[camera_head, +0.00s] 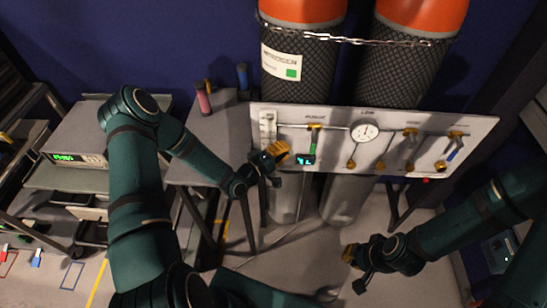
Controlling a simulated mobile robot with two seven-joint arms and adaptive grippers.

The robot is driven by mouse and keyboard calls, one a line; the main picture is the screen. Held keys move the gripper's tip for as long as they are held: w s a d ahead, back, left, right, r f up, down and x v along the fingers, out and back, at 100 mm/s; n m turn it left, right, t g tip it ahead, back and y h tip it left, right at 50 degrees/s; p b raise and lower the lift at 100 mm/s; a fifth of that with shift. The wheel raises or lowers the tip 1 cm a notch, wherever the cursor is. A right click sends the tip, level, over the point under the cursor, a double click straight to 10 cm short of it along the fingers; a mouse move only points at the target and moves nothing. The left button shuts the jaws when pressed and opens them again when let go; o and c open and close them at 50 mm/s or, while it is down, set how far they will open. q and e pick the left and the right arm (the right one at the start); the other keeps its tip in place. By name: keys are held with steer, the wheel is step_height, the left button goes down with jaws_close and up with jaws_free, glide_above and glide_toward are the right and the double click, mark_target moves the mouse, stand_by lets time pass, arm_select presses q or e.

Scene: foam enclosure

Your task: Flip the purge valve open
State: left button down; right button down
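The grey valve panel (345,116) stands upright in front of two gas cylinders. Near its top is a small label that seems to read PURGE. My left gripper (280,167) is just left of and below this lever, in front of the panel, with a gap to the lever. Its yellow-tipped finger and dark finger look spread, with nothing between them. My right gripper (353,270) is low in front of the panel, away from it, with its fingers apart and empty.
A round gauge (365,132), several yellow valves and a blue lever (454,149) sit further right on the panel. A chain (350,40) crosses the cylinders. A grey table (215,135) stands left of the panel.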

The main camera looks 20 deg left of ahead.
mark_target(313, 141)
arm_select(q)
steer(key=w+d, duration=0.3)
steer(key=d, duration=0.2)
steer(key=shift+w, duration=0.3)
arm_select(e)
steer(key=shift+f, duration=0.15)
steer(key=shift+d+f, duration=0.1)
steer(key=shift+d, duration=0.05)
